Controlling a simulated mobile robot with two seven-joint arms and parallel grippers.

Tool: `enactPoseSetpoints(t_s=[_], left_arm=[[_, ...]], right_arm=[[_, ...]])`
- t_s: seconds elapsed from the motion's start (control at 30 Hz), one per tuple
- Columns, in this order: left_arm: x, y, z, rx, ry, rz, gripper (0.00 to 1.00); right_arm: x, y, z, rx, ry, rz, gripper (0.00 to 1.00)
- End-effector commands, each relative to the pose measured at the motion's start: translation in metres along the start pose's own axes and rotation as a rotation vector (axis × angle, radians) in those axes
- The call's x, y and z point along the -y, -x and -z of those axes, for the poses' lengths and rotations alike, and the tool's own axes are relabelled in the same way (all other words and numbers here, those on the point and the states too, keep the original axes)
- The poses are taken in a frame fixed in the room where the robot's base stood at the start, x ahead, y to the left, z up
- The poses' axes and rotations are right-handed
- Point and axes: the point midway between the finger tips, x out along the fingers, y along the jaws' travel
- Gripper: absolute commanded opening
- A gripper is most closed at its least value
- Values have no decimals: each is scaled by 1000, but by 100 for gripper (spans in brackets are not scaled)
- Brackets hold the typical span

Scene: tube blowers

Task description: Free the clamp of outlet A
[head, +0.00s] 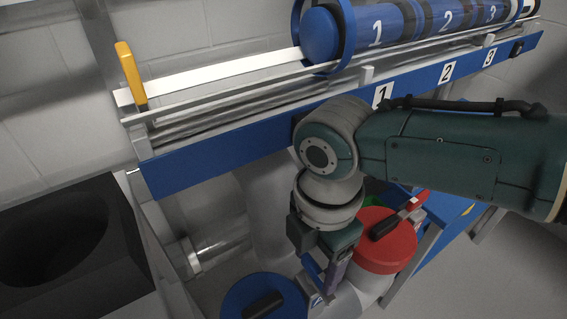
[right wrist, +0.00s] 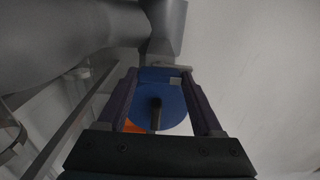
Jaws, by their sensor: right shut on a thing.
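My right gripper (head: 322,290) points down beside the lower pipework. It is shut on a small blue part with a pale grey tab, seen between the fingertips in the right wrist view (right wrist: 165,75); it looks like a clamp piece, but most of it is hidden. A blue round lid with a black handle (head: 262,301) lies just left of the gripper; a blue disc with a dark handle (right wrist: 158,108) shows between the fingers. A red lid with a black and red handle (head: 375,250) is just right of the gripper. No outlet letter is readable. My left gripper is out of view.
A blue rail (head: 225,155) with labels 1, 2 and 3 runs above, with blue numbered cylinders (head: 375,32) on it. A yellow handle (head: 130,72) stands at its left end. A black box with a round hole (head: 60,245) is at lower left. A clear tube (head: 218,250) lies between.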

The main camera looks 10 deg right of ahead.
Motion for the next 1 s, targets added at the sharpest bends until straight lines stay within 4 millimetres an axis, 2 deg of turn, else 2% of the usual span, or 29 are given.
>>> enactPoseSetpoints(t_s=[0.53,0.57,0.8,1.0], left_arm=[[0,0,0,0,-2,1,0],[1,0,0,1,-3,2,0],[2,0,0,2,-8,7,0],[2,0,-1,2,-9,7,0]], right_arm=[[-1,1,1,-2,31,-1,12],[-1,1,1,-2,31,-1,69],[0,1,1,-1,28,-1,96],[0,0,0,0,27,0,98]])
